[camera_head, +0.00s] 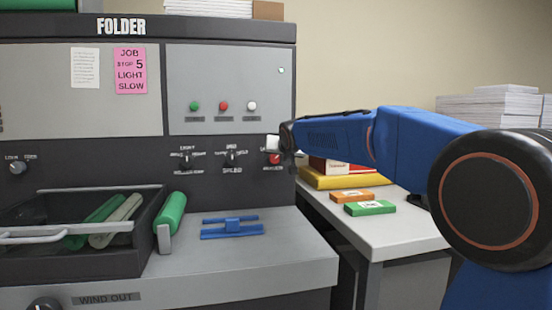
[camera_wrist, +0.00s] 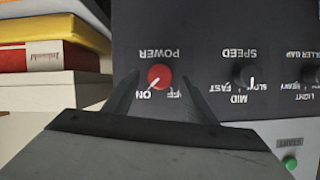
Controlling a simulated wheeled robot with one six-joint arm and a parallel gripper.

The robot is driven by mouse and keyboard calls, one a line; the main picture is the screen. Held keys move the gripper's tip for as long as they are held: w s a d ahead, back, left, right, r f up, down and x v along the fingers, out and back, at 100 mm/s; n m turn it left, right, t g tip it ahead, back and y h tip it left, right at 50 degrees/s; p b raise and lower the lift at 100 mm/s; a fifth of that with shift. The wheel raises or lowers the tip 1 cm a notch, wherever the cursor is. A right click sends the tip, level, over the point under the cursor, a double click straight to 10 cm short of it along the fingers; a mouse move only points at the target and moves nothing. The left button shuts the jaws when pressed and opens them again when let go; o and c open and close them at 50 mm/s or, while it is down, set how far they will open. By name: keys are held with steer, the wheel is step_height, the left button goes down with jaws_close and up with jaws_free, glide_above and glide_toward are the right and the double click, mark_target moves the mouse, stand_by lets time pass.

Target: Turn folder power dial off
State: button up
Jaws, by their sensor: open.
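The folder (camera_head: 120,160) is a large dark machine with grey panels on the left in the head view. Its red power dial (camera_wrist: 159,76) is near the middle of the wrist view, where the lettering is upside down. The dial's white pointer mark aims at the ON label, with OFF partly hidden beside it. In the head view the red dial (camera_head: 275,159) shows just below my gripper (camera_head: 277,144). In the wrist view my gripper (camera_wrist: 160,82) is open, with one dark finger on each side of the dial. I cannot tell if the fingers touch it.
A speed dial (camera_wrist: 244,76) and another black knob (camera_wrist: 312,78) sit beside the power dial. A side table (camera_head: 400,235) on the right holds books (camera_head: 345,181) and small boxes (camera_head: 370,207). A ledge (camera_head: 270,262) with a blue part juts out below the dials.

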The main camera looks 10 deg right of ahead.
steer(key=shift+w+f, duration=0.25)
steer(key=shift+w, duration=0.35)
steer(key=shift+c, duration=0.6)
steer(key=c, duration=0.9)
